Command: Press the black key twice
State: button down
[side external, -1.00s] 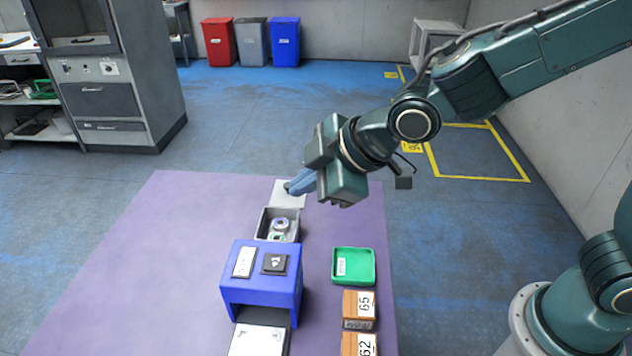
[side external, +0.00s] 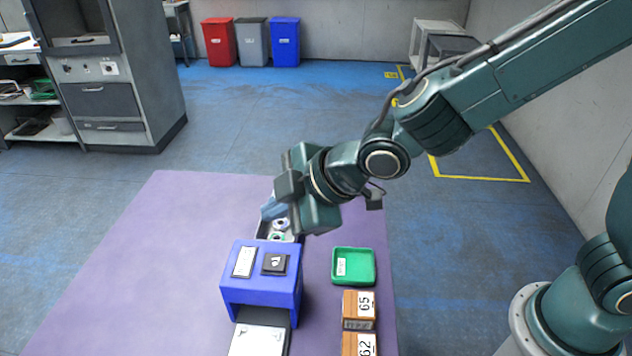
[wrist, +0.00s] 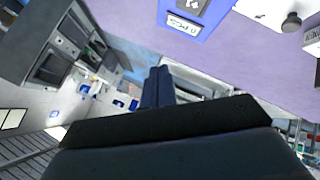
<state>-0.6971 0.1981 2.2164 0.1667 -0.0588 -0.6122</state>
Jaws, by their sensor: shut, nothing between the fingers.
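The black key (side external: 275,264) sits on top of the blue box (side external: 262,308), right of a white labelled panel (side external: 244,262). My gripper (side external: 268,210) is shut and empty, its blue fingers above the grey tray behind the box. It is higher than the key and apart from it. In the wrist view the shut fingers (wrist: 158,86) point away from the camera, and part of the blue box (wrist: 205,22) shows at the top edge. My gripper body hides part of the grey tray.
The grey tray (side external: 261,231) holds round parts. A green tray (side external: 368,280) and wooden blocks numbered 65 (side external: 354,323) and 62 (side external: 351,348) stand to the right. A white plate (side external: 258,341) is at the box's front. The purple mat (side external: 140,270) is clear on the left.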

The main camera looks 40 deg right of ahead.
aim_at(282, 263)
jog(key=shift+f, duration=4.25)
jog(key=shift+f, duration=0.85)
jog(key=shift+r, duration=0.9)
jog(key=shift+r, duration=2.5)
